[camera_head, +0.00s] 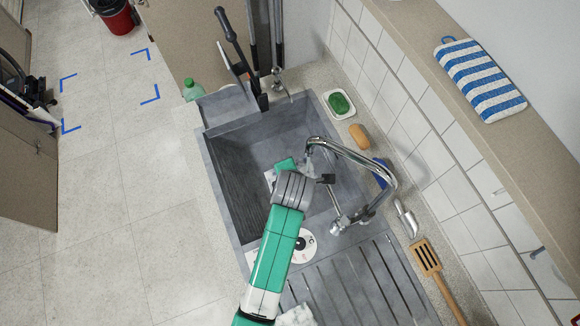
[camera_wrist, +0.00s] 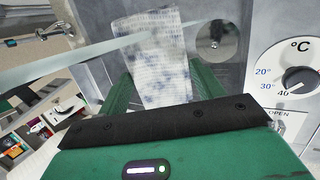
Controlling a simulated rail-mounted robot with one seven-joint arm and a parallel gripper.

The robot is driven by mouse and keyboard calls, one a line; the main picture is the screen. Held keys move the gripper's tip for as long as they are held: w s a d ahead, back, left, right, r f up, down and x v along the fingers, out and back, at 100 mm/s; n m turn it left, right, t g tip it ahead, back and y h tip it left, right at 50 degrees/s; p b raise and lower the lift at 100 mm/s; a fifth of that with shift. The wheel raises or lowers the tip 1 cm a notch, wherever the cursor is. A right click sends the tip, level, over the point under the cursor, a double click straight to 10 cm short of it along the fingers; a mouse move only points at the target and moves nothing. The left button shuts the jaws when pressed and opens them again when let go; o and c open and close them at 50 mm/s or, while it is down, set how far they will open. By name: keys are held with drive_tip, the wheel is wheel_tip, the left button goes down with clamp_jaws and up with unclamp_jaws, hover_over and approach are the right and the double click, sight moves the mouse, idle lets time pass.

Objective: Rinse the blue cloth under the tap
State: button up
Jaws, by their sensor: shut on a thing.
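In the wrist view, my gripper (camera_wrist: 160,90) is shut on a pale cloth (camera_wrist: 152,48) with blue-grey blotches, which sticks out beyond the green fingers. In the head view, my gripper (camera_head: 284,165) is down inside the grey sink (camera_head: 236,150), and only a pale edge of the cloth (camera_head: 270,179) shows beside it. The chrome tap (camera_head: 352,154) arches from the right, its spout end close beside my gripper. A pale translucent band crosses the wrist view near the cloth; I cannot tell if it is water. The round drain (camera_wrist: 215,42) lies beyond the cloth.
A dial marked °C (camera_head: 303,243) is by the near end of the sink. The ribbed drainer (camera_head: 352,285) lies nearer. A green sponge (camera_head: 339,103), an orange-brown bar (camera_head: 359,136) and a wooden spatula (camera_head: 428,258) line the tiled wall. A striped blue-white cloth (camera_head: 480,78) lies on the ledge.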

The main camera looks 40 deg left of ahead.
drive_tip(key=shift+s+a, duration=0.1)
idle(0.3)
drive_tip(key=shift+w+d, duration=0.4)
drive_tip(key=shift+d, duration=0.1)
drive_tip(key=shift+s+a, duration=0.1)
drive_tip(key=shift+s+a+p, duration=0.3)
drive_tip(key=shift+a+p, duration=0.05)
drive_tip(key=shift+a, duration=0.1)
drive_tip(key=shift+w+d, duration=0.4)
drive_tip(key=shift+d, duration=0.1)
